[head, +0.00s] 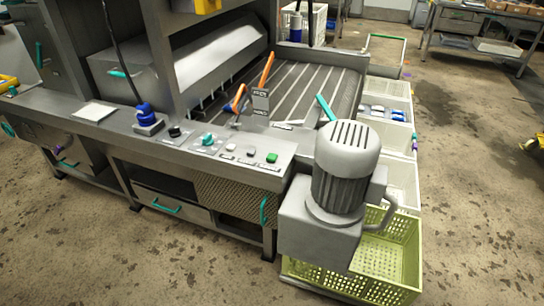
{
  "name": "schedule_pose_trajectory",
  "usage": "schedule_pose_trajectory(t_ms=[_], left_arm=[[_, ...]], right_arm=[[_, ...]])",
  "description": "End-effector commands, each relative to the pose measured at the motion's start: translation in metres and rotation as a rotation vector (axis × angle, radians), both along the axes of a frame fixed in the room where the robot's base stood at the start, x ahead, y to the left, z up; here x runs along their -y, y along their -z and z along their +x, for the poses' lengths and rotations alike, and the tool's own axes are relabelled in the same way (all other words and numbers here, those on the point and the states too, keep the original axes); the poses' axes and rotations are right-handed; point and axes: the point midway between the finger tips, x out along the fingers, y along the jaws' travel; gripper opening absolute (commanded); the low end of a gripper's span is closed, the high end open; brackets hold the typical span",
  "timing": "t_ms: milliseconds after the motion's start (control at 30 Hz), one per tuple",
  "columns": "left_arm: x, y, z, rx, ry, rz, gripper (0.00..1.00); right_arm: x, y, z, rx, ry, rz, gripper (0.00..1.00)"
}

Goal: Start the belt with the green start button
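The green start button (272,158) is at the right end of the sloping control panel (188,158) along the front edge of the metal machine. Two pale buttons (250,153) sit just left of it, and a teal knob (208,139) and a dark knob (174,131) sit further left. The labels are too small to read. The belt (296,85) is a dark slatted surface behind the panel. Neither of my grippers is in the head view, and nothing touches the green button.
A large grey motor (346,165) stands just right of the panel. Below it is a yellow-green crate (405,262), with pale crates (402,176) behind. A blue-topped device (146,116) and orange-handled items (266,72) stand near the panel. The floor in front is clear.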

Motion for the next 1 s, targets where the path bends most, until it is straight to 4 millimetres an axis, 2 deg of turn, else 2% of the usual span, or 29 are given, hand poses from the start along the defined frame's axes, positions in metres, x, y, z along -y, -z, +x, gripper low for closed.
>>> schedule_pose_trajectory(t_ms=[33,200,233,1000], left_arm=[[0.0002,0.0,0.0,0.0,0.0,0.0,0.43],[0.0002,-0.0001,0.0001,0.0,0.0,0.0,0.43],[0.0002,-0.0001,0.0001,0.0,0.0,0.0,0.43],[0.0004,-0.0001,0.0003,0.001,0.0,0.0,0.43]], right_arm=[[-0.0001,-0.0001,-0.0001,0.0,0.0,0.0,0.27],[-0.0002,-0.0001,-0.0001,0.0,0.0,0.0,0.01],[-0.0002,-0.0001,-0.0001,0.0,0.0,0.0,0.0],[-0.0003,-0.0001,-0.0001,0.0,0.001,0.0,0.0]])
